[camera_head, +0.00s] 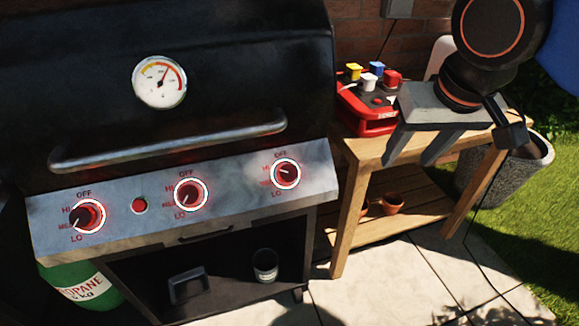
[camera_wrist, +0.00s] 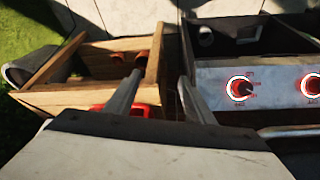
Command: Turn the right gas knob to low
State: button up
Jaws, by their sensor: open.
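The right gas knob (camera_head: 286,173) is red with a lit white ring, at the right end of the grill's sloped front panel. Its labels are OFF above, HI and MED at the left, LO below. Its pointer seems to lean left, near HI; it is small. In the wrist view, which is upside down, the right knob (camera_wrist: 241,88) is right of the fingers. My gripper (camera_head: 408,162) is open and empty, right of the grill and over the wooden side table. Its two fingers (camera_wrist: 160,78) are apart and do not touch the knob.
The grill has a middle knob (camera_head: 190,193), a left knob (camera_head: 87,216), a small red button (camera_head: 139,205) and a lid handle (camera_head: 170,146) above the panel. A red caddy (camera_head: 372,112) with coloured-topped containers stands on the wooden table (camera_head: 365,150). Paving in front is clear.

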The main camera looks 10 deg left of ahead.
jog(key=s+a+r+n, duration=0.15)
jog(key=a+r, duration=0.35)
jog(key=a, duration=0.5)
send_near(288, 171)
jog(key=shift+n+y, duration=0.25)
jog(key=shift+y, duration=0.05)
jog(key=x, duration=0.8)
jog(key=shift+w+d+f, duration=0.15)
jog(key=shift+d+f, duration=0.05)
jog(key=shift+f, duration=0.2)
jog(key=c, duration=1.1)
